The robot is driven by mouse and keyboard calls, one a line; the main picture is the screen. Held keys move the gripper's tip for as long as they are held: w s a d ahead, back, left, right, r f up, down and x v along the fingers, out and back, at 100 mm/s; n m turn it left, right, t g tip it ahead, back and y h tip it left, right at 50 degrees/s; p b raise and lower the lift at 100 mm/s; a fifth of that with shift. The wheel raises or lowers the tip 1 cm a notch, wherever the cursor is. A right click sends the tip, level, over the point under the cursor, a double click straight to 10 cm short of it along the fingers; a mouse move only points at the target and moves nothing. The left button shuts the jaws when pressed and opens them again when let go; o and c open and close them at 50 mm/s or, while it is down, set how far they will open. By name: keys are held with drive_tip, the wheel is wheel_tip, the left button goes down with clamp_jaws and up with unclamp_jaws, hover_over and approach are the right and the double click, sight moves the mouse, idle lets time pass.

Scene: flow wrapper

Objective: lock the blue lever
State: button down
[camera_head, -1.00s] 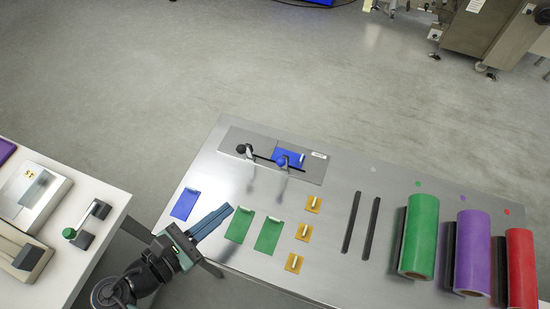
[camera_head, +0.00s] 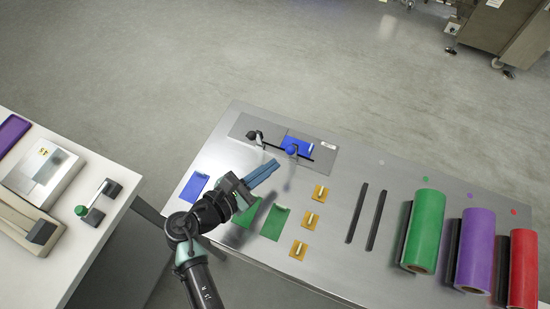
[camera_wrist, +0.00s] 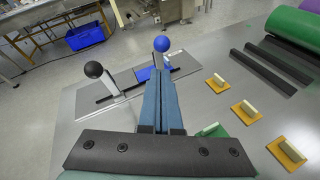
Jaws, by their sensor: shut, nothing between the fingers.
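The blue lever (camera_head: 292,149) has a round blue knob and stands at a slot in a grey plate (camera_head: 317,171) at the back of the metal table. In the wrist view the blue knob (camera_wrist: 161,44) rises just beyond my fingertips, and its shaft is partly hidden by the fingers. A black-knobbed lever (camera_head: 254,136) stands to its left on the same plate; it also shows in the wrist view (camera_wrist: 94,70). My gripper (camera_head: 275,164) is shut and empty, with its blue fingers pointing at the blue lever from the front left. I cannot tell whether they touch.
Blue (camera_head: 195,186) and green (camera_head: 274,222) cards and several orange pieces (camera_head: 320,193) lie on the table. Black bars (camera_head: 367,216) and green (camera_head: 425,231), purple (camera_head: 474,249) and red rolls stand right. A white table (camera_head: 106,213) is at the left.

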sight(292, 153)
drive_tip(key=shift+w+d+r, duration=0.5)
drive_tip(key=shift+w+d, duration=0.1)
drive_tip(key=shift+d, duration=0.1)
